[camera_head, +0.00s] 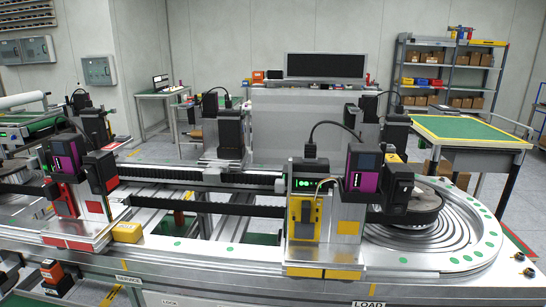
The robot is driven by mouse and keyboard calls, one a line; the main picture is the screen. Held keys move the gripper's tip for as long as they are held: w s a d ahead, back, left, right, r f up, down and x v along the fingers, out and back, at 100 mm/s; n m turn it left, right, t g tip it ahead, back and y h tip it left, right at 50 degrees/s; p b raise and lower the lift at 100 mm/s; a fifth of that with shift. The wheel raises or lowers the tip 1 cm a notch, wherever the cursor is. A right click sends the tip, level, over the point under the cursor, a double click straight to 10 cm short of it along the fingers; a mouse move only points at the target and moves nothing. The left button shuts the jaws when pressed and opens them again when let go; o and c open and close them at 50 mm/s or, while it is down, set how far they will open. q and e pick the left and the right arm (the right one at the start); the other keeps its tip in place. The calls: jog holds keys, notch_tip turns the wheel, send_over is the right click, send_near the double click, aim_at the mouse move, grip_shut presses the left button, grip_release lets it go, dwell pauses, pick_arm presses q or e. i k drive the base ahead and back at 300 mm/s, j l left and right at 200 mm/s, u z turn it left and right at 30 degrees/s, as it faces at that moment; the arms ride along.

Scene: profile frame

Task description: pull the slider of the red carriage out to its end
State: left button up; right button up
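The red carriage (66,201) stands at the left on the machine's front rail. It has red side and base parts, a silver body and a magenta-and-black unit (66,152) on top. A flat silver base with red patches (67,241) reaches toward the front edge. I cannot tell which part is its slider or how far out it stands. Neither of my grippers shows in the head view.
A yellow-marked carriage (302,215) with a similar magenta unit stands right of centre. A yellow block (127,232) sits beside the red carriage. A round turntable (414,205) is at the right. An orange-and-black device (52,273) stands at the front left.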

aim_at(32, 164)
jog(key=u, duration=1.35)
